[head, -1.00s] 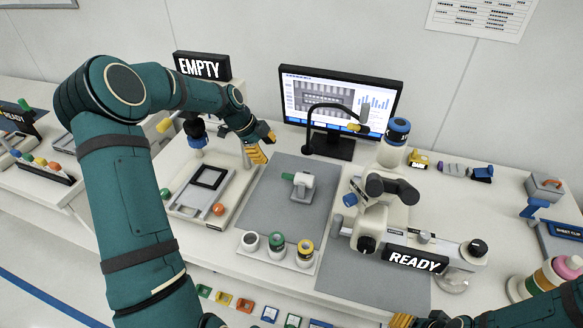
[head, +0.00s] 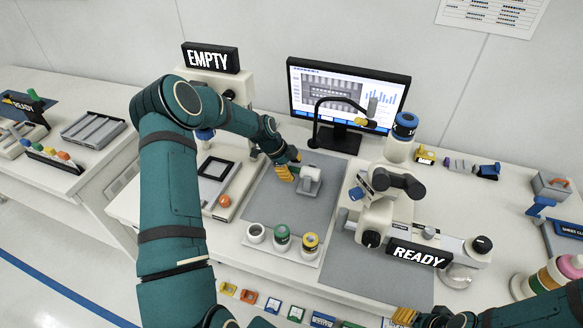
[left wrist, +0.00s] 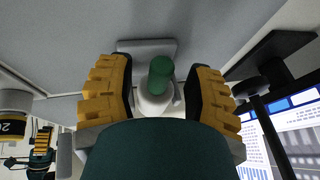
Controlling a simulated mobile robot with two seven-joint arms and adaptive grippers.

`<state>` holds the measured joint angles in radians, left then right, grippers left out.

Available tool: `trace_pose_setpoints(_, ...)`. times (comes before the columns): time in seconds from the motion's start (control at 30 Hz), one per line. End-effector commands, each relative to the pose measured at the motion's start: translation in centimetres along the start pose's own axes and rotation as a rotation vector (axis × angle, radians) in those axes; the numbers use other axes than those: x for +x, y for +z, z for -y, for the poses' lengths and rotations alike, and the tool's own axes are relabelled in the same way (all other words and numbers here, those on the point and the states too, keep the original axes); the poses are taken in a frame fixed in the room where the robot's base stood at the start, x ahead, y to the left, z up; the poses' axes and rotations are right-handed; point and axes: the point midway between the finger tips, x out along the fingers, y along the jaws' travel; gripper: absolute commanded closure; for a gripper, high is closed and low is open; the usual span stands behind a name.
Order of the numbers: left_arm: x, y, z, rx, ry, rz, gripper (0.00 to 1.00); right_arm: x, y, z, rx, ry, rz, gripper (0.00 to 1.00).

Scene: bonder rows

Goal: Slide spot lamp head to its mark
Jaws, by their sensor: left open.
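A lamp with an arched black neck stands before the monitor; its grey and yellow head (head: 371,107) hangs at the neck's right end. A small grey-white device with a green knob (head: 311,181) sits on the grey mat (head: 287,208). My left gripper (head: 287,170) is at this device's left side, its yellow fingers open. In the left wrist view, the green knob (left wrist: 161,73) shows between the spread fingers; I cannot tell whether they touch it. My right gripper (head: 404,316) shows only partly at the bottom edge. I cannot make out a mark for the lamp head.
A microscope (head: 382,203) with a READY sign stands right of the mat. A holder with several tape-like rolls (head: 282,243) is in front. The monitor (head: 347,92) is behind, and a framed fixture (head: 217,178) stands left. Bare mat lies in front of the device.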

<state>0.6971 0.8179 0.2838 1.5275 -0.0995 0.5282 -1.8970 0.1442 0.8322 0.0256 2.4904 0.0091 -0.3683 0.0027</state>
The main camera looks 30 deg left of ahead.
Motion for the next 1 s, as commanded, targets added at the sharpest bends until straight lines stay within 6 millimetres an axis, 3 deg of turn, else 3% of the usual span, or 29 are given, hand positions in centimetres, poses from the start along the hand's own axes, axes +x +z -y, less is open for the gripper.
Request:
trace_pose_setpoints(0.2, -0.01, 0.00, 0.02, 0.000, 0.000, 0.000, 0.46, -0.01, 0.00, 0.00, 0.000, 0.000, 0.000, 0.53)
trace_pose_setpoints(0.37, -0.02, 0.00, 0.01, 0.000, 0.000, 0.000, 1.00, -0.01, 0.00, 0.00, 0.000, 0.000, 0.000, 0.53)
trace_pose_setpoints(1.0, -0.42, 0.88, 0.26, 0.009, 0.003, 0.031, 1.00, 0.37, 0.05, -0.12, 0.000, 0.001, 0.000, 0.53)
